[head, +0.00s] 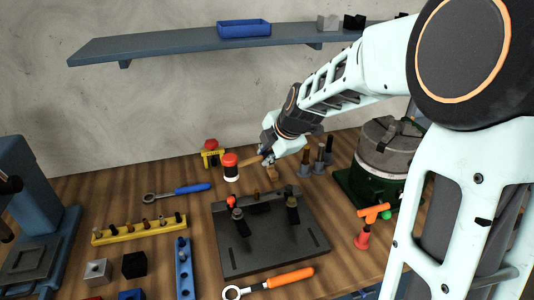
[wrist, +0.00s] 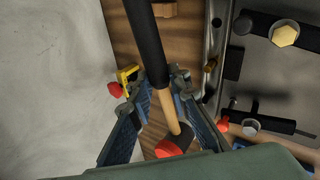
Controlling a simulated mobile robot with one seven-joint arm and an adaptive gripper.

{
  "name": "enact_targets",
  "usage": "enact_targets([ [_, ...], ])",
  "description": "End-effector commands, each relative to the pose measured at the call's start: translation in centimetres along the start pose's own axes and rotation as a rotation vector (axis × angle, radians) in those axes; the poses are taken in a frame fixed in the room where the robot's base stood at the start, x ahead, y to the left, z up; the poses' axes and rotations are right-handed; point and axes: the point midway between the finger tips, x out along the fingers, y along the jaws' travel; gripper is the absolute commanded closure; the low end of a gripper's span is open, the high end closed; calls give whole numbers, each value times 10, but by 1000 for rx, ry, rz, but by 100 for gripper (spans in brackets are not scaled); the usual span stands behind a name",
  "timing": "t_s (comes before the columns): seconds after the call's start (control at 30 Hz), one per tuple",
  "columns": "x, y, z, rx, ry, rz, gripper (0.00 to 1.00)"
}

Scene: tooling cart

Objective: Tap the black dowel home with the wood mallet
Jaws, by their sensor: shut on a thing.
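The mallet head has red, white and black parts and hangs left of my gripper. In the wrist view the fingers (wrist: 161,80) close around the handle, and the red and black head (wrist: 174,144) shows below them. I cannot tell surely which piece is the black dowel.
A yellow rack (head: 140,229) and a blue rack (head: 184,270) hold pegs at left. An orange-handled wrench (head: 290,278) lies in front of the plate. A shelf (head: 180,46) spans the wall.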

Motion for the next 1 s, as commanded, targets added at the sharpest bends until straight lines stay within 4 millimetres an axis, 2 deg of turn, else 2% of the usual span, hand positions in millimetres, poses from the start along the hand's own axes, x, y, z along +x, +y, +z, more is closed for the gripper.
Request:
enact_targets([
  [0.43,25,-18,-1,1,2,0,100],
  [1.0,30,-21,1,0,-1,2,100],
])
